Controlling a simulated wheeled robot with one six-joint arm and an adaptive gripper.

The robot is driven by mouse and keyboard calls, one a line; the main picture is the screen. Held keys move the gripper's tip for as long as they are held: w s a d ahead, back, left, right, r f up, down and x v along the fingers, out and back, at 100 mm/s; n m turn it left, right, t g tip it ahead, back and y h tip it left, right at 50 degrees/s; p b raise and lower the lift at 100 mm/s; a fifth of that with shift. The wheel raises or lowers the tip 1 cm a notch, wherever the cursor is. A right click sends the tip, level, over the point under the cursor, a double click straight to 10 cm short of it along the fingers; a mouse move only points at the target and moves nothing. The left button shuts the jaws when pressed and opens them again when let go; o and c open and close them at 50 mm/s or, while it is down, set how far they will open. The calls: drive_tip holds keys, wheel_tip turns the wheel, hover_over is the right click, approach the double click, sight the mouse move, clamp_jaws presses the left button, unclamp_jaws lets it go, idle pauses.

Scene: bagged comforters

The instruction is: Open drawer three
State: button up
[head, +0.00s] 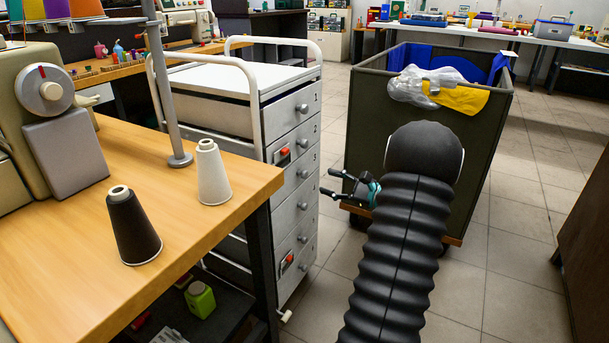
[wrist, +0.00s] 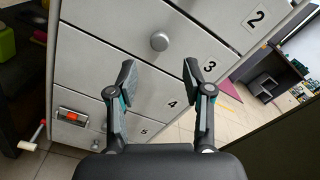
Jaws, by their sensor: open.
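Drawer three (wrist: 125,30) is a closed light-grey front with a round grey knob (wrist: 159,41) and a "3" label at its right end. In the head view, drawer three (head: 304,186) sits mid-height on the grey cabinet, flush with its neighbours. My gripper (wrist: 160,72) is open and empty. Its two fingertips point at the cabinet, and the knob shows just beyond them, between them in the picture. In the head view my gripper (head: 327,182) is at the cabinet's right side, near drawer three's height; exact clearance cannot be told.
A red latch (head: 284,156) is on an upper drawer, another (wrist: 76,118) lower down. A dark bin (head: 470,130) with bagged comforters stands right of the cabinet. A wooden table (head: 190,240) with two thread cones is at left. Floor (head: 520,250) is clear at right.

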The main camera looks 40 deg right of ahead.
sight(307, 175)
drive_tip(key=x, duration=0.9)
clamp_jaws()
